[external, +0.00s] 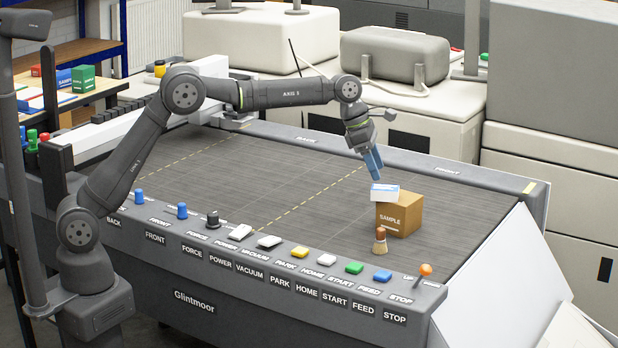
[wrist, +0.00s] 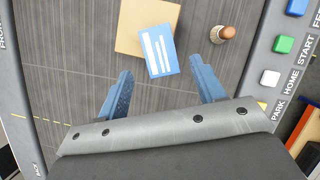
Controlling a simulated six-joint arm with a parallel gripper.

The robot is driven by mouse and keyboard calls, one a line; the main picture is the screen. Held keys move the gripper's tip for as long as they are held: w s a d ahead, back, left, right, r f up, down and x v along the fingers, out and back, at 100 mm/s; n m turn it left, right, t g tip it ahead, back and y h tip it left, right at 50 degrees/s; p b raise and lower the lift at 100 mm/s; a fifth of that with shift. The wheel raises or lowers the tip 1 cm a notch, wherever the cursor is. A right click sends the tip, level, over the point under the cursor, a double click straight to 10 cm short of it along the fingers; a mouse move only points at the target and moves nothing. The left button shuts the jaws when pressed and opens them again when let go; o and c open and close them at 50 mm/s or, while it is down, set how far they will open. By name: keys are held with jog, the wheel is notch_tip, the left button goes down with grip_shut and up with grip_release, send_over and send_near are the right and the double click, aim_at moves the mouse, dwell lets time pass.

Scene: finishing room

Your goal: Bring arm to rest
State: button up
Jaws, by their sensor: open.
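My gripper (external: 375,165) hangs from my outstretched arm above the grey conveyor-like bed (external: 250,175) of the machine. Its two blue fingers are apart and empty; in the wrist view the gripper (wrist: 160,92) shows a clear gap. A brown box (external: 400,214) marked SAMPLE stands on the bed just beyond and below the fingertips. A small blue-and-white box or card (external: 385,193) sits at the top of the brown box; in the wrist view this blue piece (wrist: 158,50) lies ahead of the fingers, apart from them.
A brush with a brown handle (external: 380,241) stands beside the brown box. Along the front edge runs a panel with buttons, among them a white HOME button (external: 327,259) and a yellow PARK button (external: 299,251). The bed's left and middle are clear.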

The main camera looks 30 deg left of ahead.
aim_at(384, 187)
jog(key=x, duration=0.5)
jog(key=shift+d+f, duration=0.1)
jog(key=shift+f, duration=0.1)
jog(key=shift+w+d, duration=0.1)
jog(key=shift+w, duration=0.05)
jog(key=shift+r, duration=1.8)
jog(key=shift+f, duration=0.1)
